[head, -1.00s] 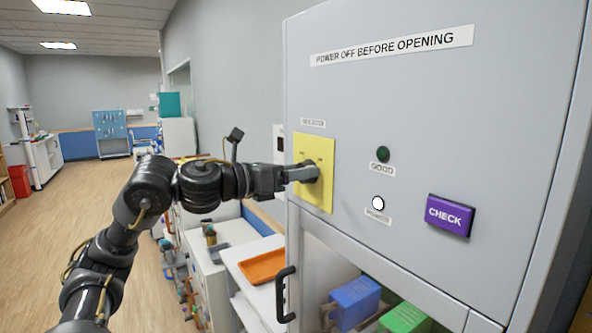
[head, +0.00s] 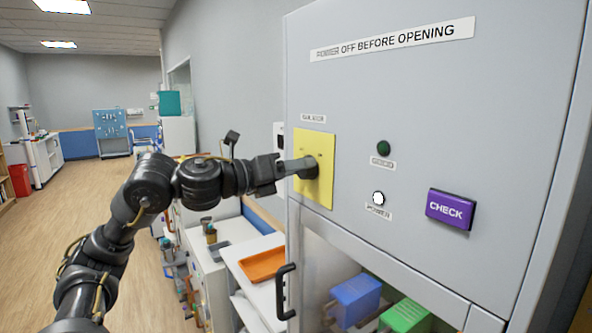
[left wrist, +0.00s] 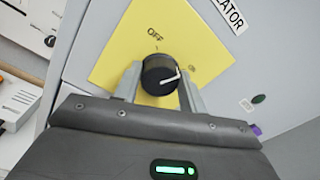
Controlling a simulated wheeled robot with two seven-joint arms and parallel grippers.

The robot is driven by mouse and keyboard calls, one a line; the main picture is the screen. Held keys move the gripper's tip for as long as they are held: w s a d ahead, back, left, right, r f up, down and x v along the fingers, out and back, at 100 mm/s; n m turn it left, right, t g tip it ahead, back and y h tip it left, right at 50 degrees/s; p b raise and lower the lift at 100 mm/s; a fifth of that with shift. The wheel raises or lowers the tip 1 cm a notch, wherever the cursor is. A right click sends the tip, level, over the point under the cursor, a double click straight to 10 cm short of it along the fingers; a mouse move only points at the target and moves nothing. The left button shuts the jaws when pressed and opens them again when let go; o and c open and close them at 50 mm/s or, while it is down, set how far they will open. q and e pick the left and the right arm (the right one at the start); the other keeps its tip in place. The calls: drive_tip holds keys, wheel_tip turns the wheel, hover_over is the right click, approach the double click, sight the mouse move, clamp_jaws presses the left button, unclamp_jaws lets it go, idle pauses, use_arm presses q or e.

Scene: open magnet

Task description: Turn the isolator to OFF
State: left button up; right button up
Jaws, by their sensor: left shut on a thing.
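The isolator is a black round knob (left wrist: 160,74) with a white pointer line, on a yellow plate (head: 325,150) on the grey cabinet. In the left wrist view the word OFF (left wrist: 155,33) is printed above the knob, and the pointer aims to the right, away from OFF. My left gripper (head: 308,168) is at the plate, and in the left wrist view its fingers (left wrist: 160,88) stand on both sides of the knob, shut on it. In the head view the gripper mostly hides the knob. My right gripper is not in view.
The cabinet front (head: 430,110) carries a dark green lamp (head: 383,148), a white lit power lamp (head: 378,198) and a purple CHECK button (head: 450,209). Below is a clear door with a black handle (head: 286,292). An orange tray (head: 263,265) lies left of it.

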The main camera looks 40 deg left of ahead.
use_arm(q)
drive_tip(key=shift+f+n+t+y, duration=0.15)
drive_tip(key=shift+n+y, duration=0.05)
drive_tip(key=shift+n, duration=3.5)
drive_tip(key=shift+f+n+t+y, duration=0.15)
drive_tip(key=shift+n+y, duration=0.05)
drive_tip(key=shift+n, duration=3.5)
drive_tip(key=o, duration=1)
